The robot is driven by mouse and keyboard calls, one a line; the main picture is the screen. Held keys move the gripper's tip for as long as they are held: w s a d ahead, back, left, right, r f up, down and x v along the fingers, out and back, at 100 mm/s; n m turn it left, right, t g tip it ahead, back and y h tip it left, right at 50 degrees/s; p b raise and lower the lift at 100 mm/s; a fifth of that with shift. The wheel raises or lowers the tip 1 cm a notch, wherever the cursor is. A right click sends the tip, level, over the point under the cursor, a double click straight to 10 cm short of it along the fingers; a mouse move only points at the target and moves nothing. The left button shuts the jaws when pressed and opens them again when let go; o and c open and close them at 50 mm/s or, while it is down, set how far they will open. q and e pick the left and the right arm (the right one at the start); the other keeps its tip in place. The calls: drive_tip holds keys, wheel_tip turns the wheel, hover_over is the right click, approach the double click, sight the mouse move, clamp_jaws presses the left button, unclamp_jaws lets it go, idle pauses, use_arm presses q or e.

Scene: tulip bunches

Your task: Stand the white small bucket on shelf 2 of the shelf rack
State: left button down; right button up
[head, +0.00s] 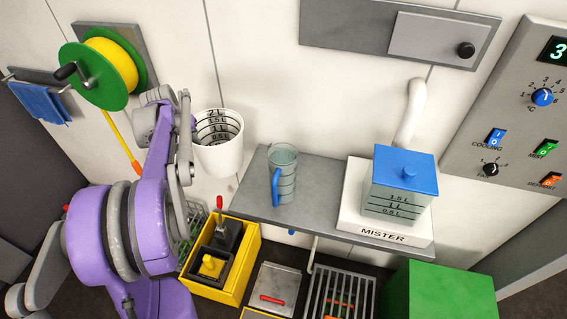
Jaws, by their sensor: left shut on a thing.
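The white small bucket (222,160) is in the head view, left of centre, with dark volume marks inside it. It is upright and raised in front of the pale wall, left of the grey ledge. My left gripper (192,122) is at the bucket's left rim and is shut on it. The fingertips are partly hidden by my own wrist links. My right gripper is not in view. I cannot make out a shelf rack with numbered shelves in this view.
A grey ledge (330,214) carries a clear measuring jug (285,180) and a blue-lidded mister (405,170). Below are a yellow crate (229,292), a wire rack (338,295) and a green box (440,292). A green-yellow hose reel (103,68) hangs at upper left. A control panel (520,110) is right.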

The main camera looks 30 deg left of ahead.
use_arm(q)
drive_tip(key=w+d+f+p, duration=0.2)
drive_tip(key=w+d+f, duration=0.1)
drive_tip(key=w+d, duration=0.8)
drive_tip(key=shift+d+f, duration=0.2)
drive_tip(key=shift+d, duration=0.95)
drive_tip(key=shift+f, duration=0.1)
drive_tip(key=c, duration=1.5)
unclamp_jaws()
drive_tip(key=shift+f, duration=0.1)
drive_tip(key=o, duration=0.5)
drive_tip(key=shift+w, duration=0.1)
